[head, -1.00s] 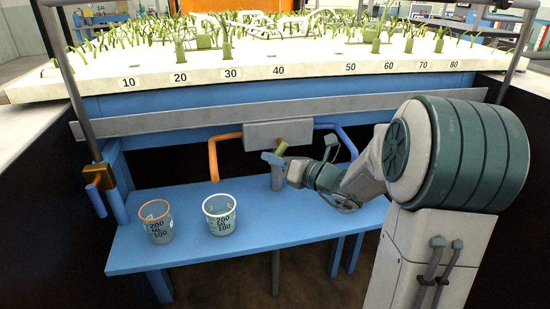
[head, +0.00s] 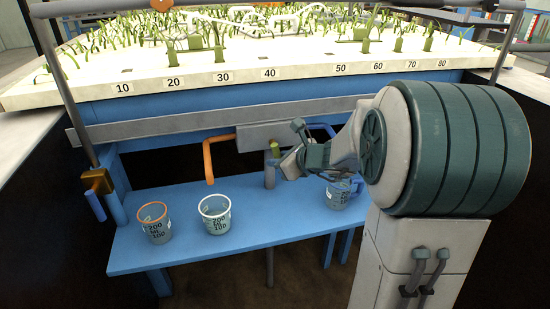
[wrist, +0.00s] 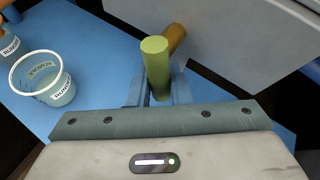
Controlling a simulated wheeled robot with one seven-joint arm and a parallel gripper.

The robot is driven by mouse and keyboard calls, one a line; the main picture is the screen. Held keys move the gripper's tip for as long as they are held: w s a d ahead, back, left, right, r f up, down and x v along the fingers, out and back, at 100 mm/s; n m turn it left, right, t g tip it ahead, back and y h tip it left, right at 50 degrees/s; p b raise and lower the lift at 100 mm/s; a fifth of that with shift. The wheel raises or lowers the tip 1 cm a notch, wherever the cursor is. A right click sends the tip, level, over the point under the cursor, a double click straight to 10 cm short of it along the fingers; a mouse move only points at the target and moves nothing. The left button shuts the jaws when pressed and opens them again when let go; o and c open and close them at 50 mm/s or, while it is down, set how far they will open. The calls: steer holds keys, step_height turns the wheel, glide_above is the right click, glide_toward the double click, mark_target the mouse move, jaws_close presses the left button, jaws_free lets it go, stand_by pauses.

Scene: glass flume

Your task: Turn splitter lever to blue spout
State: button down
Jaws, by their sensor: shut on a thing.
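The splitter lever has a green cylindrical grip (head: 275,147), which stands up in front of the grey splitter box (head: 250,137). In the wrist view the green grip (wrist: 156,70) rises between the blue jaws of my gripper (wrist: 158,92), which are shut on it. In the head view my gripper (head: 275,160) reaches the lever from the right. The orange spout (head: 208,160) bends down left of the box. The blue spout (head: 320,127) comes out on the right, partly hidden by my arm.
On the blue bench (head: 180,254) stand an orange-rimmed beaker (head: 153,224), a white-rimmed beaker (head: 215,215) and a blue beaker (head: 338,194) at the right, close to my arm. The plant tray (head: 110,92) lies above. The front middle of the bench is clear.

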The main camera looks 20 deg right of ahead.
steer(key=shift+d+r+n+g+h, duration=0.15)
steer(key=shift+d+n+h, duration=0.15)
steer(key=shift+n+h, duration=0.35)
steer(key=shift+d+r+n+g+h, duration=0.15)
steer(key=shift+d+n+h, duration=0.25)
steer(key=shift+h, duration=0.35)
steer(key=c, duration=1.3)
jaws_free()
steer(key=shift+c, duration=0.2)
